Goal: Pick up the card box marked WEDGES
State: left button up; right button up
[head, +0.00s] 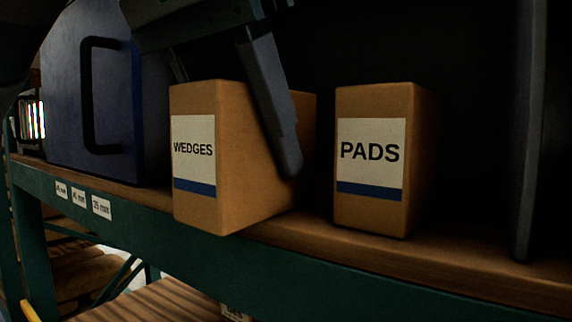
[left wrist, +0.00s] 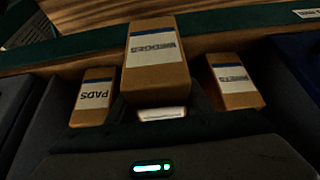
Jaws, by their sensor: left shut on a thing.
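The card box marked WEDGES (head: 240,170) stands upright with its front past the shelf's front edge in the head view. Its lettering shows upside down in the left wrist view (left wrist: 156,75). My left gripper (head: 236,125) reaches down from above and is shut on this box. One finger lies along its right side; the other goes down behind its left top edge and is mostly hidden. I cannot tell whether the box's underside touches the shelf. My right gripper is not in view.
A box marked PADS (head: 372,205) stands to the right, apart from WEDGES. Another labelled box (left wrist: 238,90) shows in the left wrist view. A blue case (head: 62,110) stands at left, a dark upright (head: 530,130) at right. The wooden shelf (head: 440,255) has a green front beam (head: 130,225).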

pick_arm(q)
jog(key=s+a+b, duration=0.4)
jog(key=s+a, duration=0.2)
jog(key=s, duration=0.3)
jog(key=shift+f, duration=0.1)
dwell(0.3)
